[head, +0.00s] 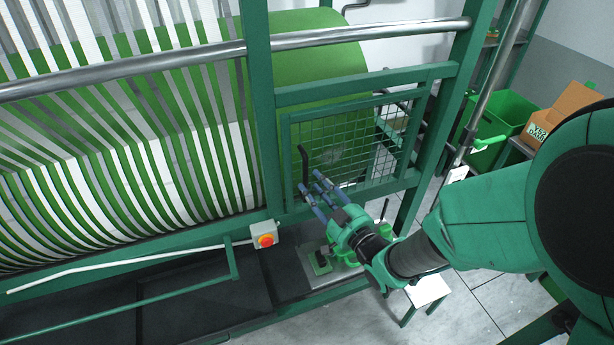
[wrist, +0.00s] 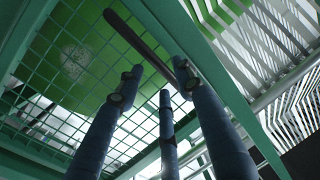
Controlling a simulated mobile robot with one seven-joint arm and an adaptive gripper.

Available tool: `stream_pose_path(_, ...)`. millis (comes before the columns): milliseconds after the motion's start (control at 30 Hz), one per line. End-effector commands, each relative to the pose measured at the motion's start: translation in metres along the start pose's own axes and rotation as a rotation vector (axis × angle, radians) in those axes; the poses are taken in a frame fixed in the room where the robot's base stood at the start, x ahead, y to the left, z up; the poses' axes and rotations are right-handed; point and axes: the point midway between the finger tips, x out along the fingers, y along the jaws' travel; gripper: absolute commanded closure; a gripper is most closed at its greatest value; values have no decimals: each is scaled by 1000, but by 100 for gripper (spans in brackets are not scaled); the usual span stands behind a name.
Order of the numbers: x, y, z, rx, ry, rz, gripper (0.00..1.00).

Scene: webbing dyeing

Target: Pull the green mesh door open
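The green mesh door (head: 350,143) sits in the green machine frame and looks shut. Its mesh also shows in the wrist view (wrist: 60,92). A dark bar handle (head: 303,163) stands near the door's left edge. In the wrist view the handle (wrist: 135,42) runs diagonally, its lower end near the fingertips. My gripper (head: 314,186) is at the handle's lower end, with its blue-grey fingers spread. In the wrist view my gripper (wrist: 160,84) has clear gaps between its fingers. I cannot tell whether any finger touches the handle.
A steel rail (head: 350,31) crosses above the door. An orange-red button on a box (head: 265,241) is left of and below my gripper. Green and white webbing (head: 110,190) fills the left. A green bin (head: 495,128) and cardboard box (head: 562,110) stand right. Tiled floor shows at the front.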

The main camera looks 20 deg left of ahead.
Motion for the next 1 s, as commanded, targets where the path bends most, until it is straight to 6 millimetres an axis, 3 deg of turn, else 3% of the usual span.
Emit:
stream_pose_path(300,35,0,0,0,0,-1,64)
stream_pose_path(800,44,0,0,0,0,0,64)
stream_pose_path(1000,43,0,0,0,0,0,100)
